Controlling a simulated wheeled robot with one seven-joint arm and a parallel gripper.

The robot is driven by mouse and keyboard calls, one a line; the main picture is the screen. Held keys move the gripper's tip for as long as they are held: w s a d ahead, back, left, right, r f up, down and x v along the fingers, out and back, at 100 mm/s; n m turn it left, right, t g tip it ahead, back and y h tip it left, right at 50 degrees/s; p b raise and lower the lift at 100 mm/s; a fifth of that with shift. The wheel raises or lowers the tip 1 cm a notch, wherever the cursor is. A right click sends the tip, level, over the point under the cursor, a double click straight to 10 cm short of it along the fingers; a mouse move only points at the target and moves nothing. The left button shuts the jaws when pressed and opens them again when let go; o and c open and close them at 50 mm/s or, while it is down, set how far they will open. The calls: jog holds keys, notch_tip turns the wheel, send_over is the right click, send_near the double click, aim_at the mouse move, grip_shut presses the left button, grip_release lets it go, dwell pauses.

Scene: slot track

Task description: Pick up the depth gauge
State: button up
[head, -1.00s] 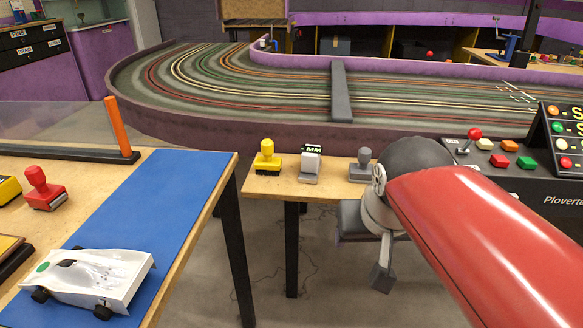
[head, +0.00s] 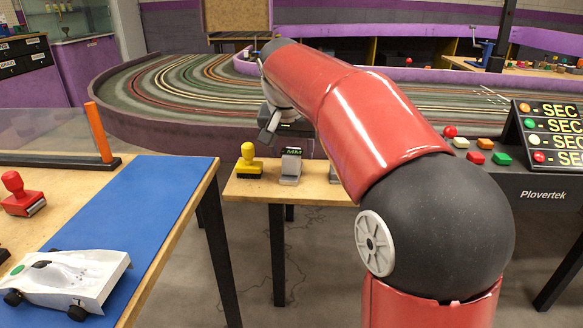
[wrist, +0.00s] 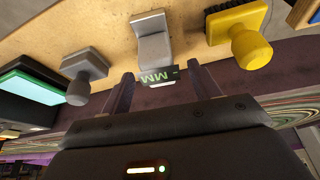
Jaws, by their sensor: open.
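The depth gauge (head: 291,166) is a grey upright block with a dark "MM" display on top, standing on the small wooden table (head: 318,190). It also shows in the wrist view (wrist: 150,43), upside down, with its display toward my gripper. My gripper (wrist: 159,72) is open and empty, its two fingers spread to either side of the display end. I cannot tell how much gap remains between fingers and gauge. In the head view my gripper (head: 268,132) hangs just behind and left of the gauge, partly hidden by my arm.
A yellow stamp (head: 248,162) stands left of the gauge; a grey stamp (wrist: 82,72) stands on its other side, mostly hidden by my arm in the head view. The slot track (head: 160,125) lies behind. A control console (head: 540,190) is at right, a blue-matted bench (head: 150,205) at left.

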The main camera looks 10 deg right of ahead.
aim_at(292, 152)
jog(key=x, duration=0.3)
jog(key=shift+f, duration=0.2)
jog(key=c, duration=1.2)
jog(key=shift+o, duration=0.2)
jog(key=shift+r, duration=0.15)
